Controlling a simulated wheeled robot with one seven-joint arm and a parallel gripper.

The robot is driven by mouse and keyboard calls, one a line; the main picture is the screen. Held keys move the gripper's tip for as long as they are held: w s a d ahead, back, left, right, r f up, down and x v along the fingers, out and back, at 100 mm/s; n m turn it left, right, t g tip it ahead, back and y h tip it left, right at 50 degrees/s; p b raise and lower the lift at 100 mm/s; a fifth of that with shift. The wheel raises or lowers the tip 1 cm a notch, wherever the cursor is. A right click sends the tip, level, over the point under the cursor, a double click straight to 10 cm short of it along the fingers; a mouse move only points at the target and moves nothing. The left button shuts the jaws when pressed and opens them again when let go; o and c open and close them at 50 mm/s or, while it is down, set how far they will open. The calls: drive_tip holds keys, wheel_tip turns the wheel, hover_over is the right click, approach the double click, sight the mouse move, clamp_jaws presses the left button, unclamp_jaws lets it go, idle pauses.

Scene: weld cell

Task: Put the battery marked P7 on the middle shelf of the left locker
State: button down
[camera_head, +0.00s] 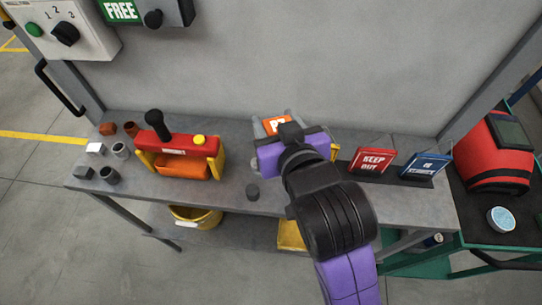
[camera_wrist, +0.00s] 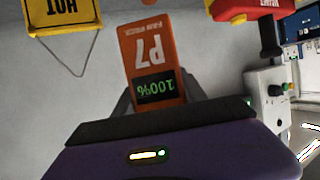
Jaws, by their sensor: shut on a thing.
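The orange battery marked P7 (camera_head: 275,125) is between the jaws of my gripper (camera_head: 271,127), above the back part of the workbench. The wrist view shows the battery (camera_wrist: 150,45) up close, with its P7 label upside down and a green 100% readout. My gripper (camera_wrist: 158,95) is shut on the battery's near end, with a grey finger on each side. Whether the battery touches the bench is hard to tell. The left locker is in neither view.
The grey workbench (camera_head: 235,190) holds a red and yellow device (camera_head: 178,150), small cylinders and blocks at left, and a red KEEP OUT sign (camera_head: 373,161) and blue sign (camera_head: 425,166) at right. A control box (camera_head: 62,30) hangs upper left. A red bag (camera_head: 493,155) stands far right.

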wheel_tip(320, 180, down, 14)
drive_tip(key=shift+r+p, duration=0.25)
drive_tip(key=shift+p, duration=0.05)
drive_tip(key=shift+f, duration=0.15)
drive_tip(key=c, duration=0.6)
unclamp_jaws()
drive_tip(key=shift+c, duration=0.2)
drive_tip(key=shift+s+d, duration=0.1)
drive_tip(key=b+v, duration=0.1)
drive_tip(key=v, duration=1.1)
drive_tip(key=shift+b, duration=0.35)
